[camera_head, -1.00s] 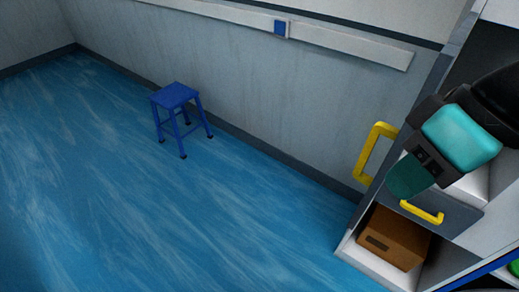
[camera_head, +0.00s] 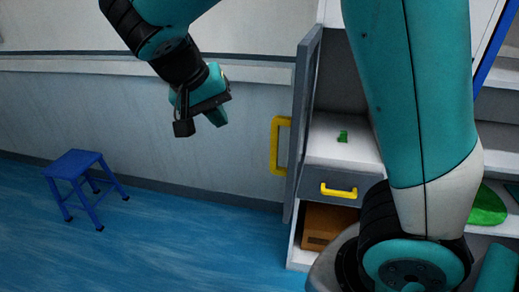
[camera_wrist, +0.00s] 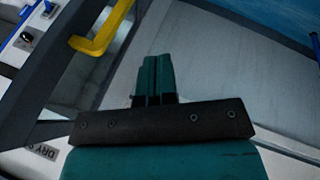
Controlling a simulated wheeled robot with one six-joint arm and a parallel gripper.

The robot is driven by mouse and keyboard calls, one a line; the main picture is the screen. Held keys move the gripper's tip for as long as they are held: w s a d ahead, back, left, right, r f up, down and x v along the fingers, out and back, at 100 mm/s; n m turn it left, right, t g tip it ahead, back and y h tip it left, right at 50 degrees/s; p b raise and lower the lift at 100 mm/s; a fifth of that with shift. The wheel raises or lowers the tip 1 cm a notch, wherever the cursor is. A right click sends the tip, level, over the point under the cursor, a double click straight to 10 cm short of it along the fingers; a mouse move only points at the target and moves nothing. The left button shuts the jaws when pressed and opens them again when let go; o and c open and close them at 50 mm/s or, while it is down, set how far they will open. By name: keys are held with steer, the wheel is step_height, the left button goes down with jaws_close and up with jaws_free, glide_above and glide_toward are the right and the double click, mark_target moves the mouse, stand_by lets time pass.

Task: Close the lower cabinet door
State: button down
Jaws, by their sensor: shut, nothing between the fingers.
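The cabinet door (camera_head: 304,115) has a grey frame and stands open, seen nearly edge-on at the cabinet's left side in the head view. Its yellow handle (camera_head: 274,146) sticks out to the left. A yellow handle also shows at the upper left of the wrist view (camera_wrist: 98,32). My gripper (camera_head: 217,114) is in the air left of the door, apart from the handle in the picture. In the wrist view its teal fingers (camera_wrist: 153,72) are together with nothing between them.
The cabinet has a shelf with a small green item (camera_head: 342,137), a drawer with a yellow handle (camera_head: 339,191), and a brown box (camera_head: 327,226) below. My arm covers the cabinet's right part. A blue stool (camera_head: 80,180) stands left. The floor between is clear.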

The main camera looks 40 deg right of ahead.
steer(key=s+d+f+m+g+h, duration=0.1)
steer(key=d+f+m, duration=0.3)
steer(key=d+f, duration=0.4)
steer(key=shift+s+d+f+h+b, duration=0.15)
steer(key=shift+s+d+h+b, duration=0.3)
steer(key=shift+s, duration=0.4)
steer(key=shift+a, duration=0.1)
